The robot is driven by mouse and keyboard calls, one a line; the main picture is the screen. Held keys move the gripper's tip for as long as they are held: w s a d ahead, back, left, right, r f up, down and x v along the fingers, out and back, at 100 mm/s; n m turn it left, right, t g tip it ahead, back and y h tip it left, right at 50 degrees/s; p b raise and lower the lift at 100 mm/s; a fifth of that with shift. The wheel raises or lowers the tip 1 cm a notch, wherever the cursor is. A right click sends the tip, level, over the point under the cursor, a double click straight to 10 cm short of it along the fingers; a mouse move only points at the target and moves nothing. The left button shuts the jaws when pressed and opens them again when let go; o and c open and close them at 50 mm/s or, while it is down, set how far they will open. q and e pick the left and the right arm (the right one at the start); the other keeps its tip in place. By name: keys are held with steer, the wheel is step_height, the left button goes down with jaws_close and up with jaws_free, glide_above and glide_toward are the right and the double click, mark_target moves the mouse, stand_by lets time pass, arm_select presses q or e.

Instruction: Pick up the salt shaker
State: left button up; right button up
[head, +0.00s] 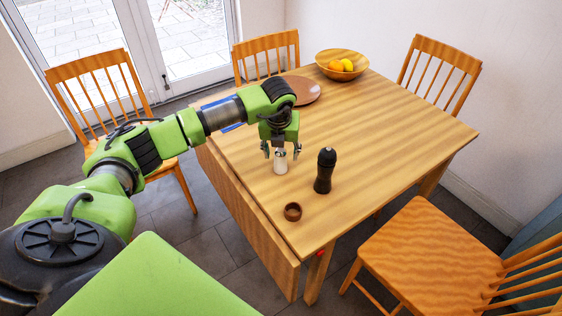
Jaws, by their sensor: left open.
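The salt shaker (281,164) is a small white upright cylinder on the wooden table (385,130), near its left edge in the head view. My left gripper (281,154) points down over it, with its fingers open on either side of the shaker's top. I cannot tell whether either finger touches it. The shaker's top is partly hidden by the gripper. My right gripper is not in view.
A tall dark pepper mill (324,172) stands close to the right of the shaker. A small brown bowl (293,211) sits nearer. A brown plate (302,90) and a fruit bowl (342,65) are farther back. Chairs surround the table; its right half is clear.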

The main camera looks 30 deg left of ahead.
mark_target(280, 155)
arm_select(q)
steer(key=p+x, duration=0.1)
steer(key=x, duration=0.4)
steer(key=shift+s, duration=0.15)
steer(key=shift+r, duration=0.1)
steer(key=c, duration=1.2)
steer(key=shift+c, duration=0.2)
steer(key=shift+r, duration=0.15)
